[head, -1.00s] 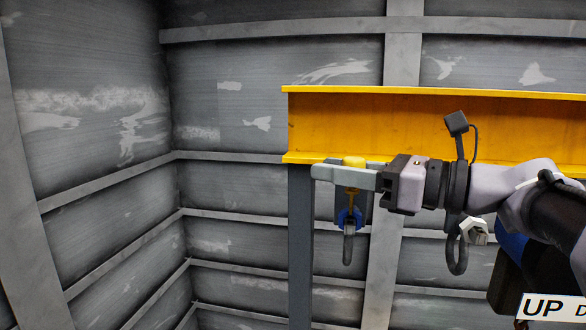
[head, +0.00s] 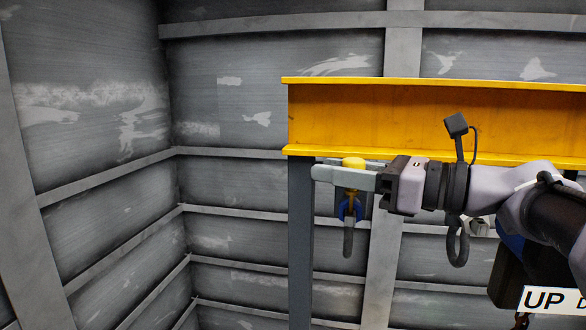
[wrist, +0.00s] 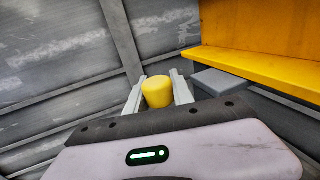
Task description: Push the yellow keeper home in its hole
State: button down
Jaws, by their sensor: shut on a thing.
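The yellow keeper (head: 354,163) has a round yellow head, and a thin yellow stem shows below it in the head view. My gripper (head: 345,177) reaches in from the right and is shut on the keeper just under its head. The wrist view also shows the yellow head (wrist: 157,92) between the two pale fingers. A blue fitting (head: 350,208) with a grey hanging hook (head: 348,240) is directly below, and the stem runs down toward it. The hole itself is hidden, so how deep the stem sits cannot be told.
A yellow beam (head: 420,115) runs just above and behind my gripper, with a grey post (head: 301,230) close left of the fingertips. Another hook (head: 457,245) hangs under my wrist. Grey ribbed walls (head: 90,130) stand behind, with free room to the left.

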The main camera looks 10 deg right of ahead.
jog(key=shift+f+b, duration=1.2)
jog(key=shift+f, duration=0.45)
jog(key=c, duration=1)
grip_release()
jog(key=b, duration=0.4)
send_near(354, 194)
jog(key=v, duration=0.4)
jog(key=shift+w+d, duration=0.25)
jog(key=shift+d, duration=0.1)
